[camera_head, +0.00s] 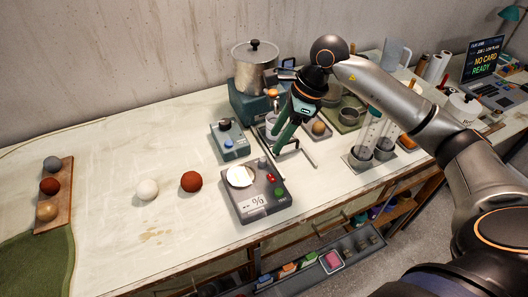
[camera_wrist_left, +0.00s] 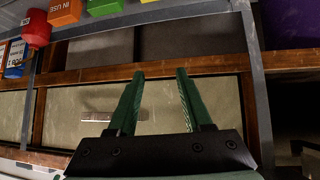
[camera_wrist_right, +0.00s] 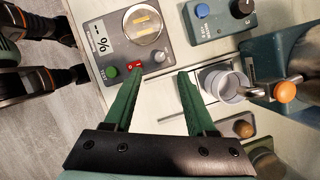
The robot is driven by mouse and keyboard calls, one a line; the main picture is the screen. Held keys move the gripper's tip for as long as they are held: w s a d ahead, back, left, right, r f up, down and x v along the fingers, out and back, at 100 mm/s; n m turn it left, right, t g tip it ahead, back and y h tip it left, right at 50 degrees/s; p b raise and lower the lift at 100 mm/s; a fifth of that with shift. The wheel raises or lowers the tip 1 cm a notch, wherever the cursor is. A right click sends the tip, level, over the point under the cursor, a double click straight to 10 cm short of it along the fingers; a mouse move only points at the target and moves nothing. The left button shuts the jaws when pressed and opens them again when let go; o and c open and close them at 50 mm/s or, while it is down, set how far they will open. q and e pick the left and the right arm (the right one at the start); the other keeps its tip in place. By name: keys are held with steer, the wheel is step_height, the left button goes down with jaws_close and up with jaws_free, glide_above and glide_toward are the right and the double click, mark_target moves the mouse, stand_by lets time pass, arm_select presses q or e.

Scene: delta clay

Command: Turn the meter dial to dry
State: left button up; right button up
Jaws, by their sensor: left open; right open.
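A grey meter (camera_head: 256,203) with a % display, a pale round pan and red and green buttons sits near the table's front edge. In the right wrist view the meter (camera_wrist_right: 112,38) also shows a small grey knob (camera_wrist_right: 161,56). Behind it is a teal box (camera_head: 229,140) with a blue button and a black dial (camera_head: 225,124); the dial (camera_wrist_right: 243,8) is partly cut off in the right wrist view. I cannot read dial markings. My right gripper (camera_head: 281,148) is open and empty, above and just behind the grey meter. My left gripper (camera_wrist_left: 159,74) is open and empty, facing wooden shelf framing.
A metal pot (camera_head: 255,65) stands on a teal base behind. Tall cylinders (camera_head: 367,130) stand in a tray at right. A white ball (camera_head: 147,190) and a red-brown ball (camera_head: 191,181) lie left, with clear table around them. A shelf with coloured blocks (camera_head: 288,269) runs below the front edge.

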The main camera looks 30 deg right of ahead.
mark_target(263, 159)
steer(key=p+x, duration=0.1)
steer(key=x, duration=0.6)
steer(key=shift+a+f, duration=0.15)
steer(key=shift+f, duration=0.15)
steer(key=shift+c, duration=0.3)
jaws_close()
